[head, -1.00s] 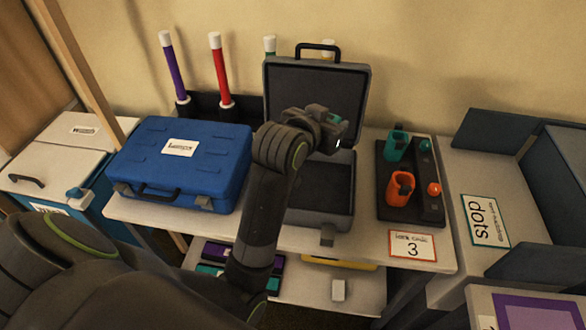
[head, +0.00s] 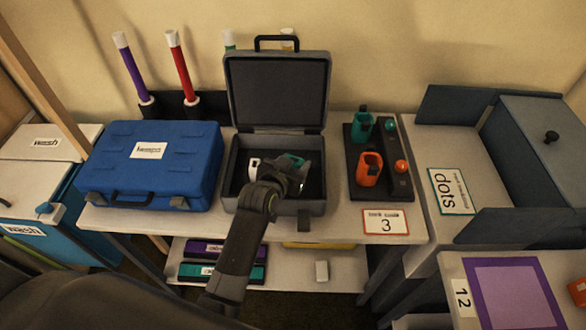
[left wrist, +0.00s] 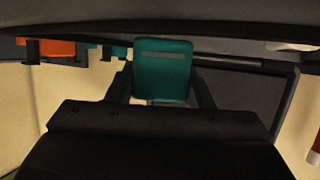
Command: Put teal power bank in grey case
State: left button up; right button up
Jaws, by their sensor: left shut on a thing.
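The grey case (head: 231,195) stands open on the table, its lid (head: 277,92) raised at the back. My left gripper (head: 290,164) is inside the case's opening, shut on the teal power bank (head: 297,159). In the head view the gripper hides most of the power bank. In the left wrist view the teal power bank (left wrist: 162,70) sits upright between the two fingers. A small white item (head: 254,163) shows beside the gripper in the case. Whether the power bank touches the case floor cannot be told. My right gripper is not in view.
A shut blue case (head: 150,170) stands close on the left. A dark rack (head: 395,182) with teal and orange holders stands on the right, behind a card marked 3 (head: 386,222). Purple and red sticks (head: 181,65) stand behind.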

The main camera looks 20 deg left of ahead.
pick_arm(q)
jog(key=shift+f, duration=1.2)
jog(key=shift+f, duration=0.1)
jog(key=shift+f, duration=0.55)
jog(key=o, duration=1.1)
jog(key=shift+c, duration=0.2)
jog(key=shift+r, duration=0.3)
jog(key=v, duration=1.2)
jog(key=shift+r+b, duration=0.45)
jog(key=shift+a+f, duration=0.1)
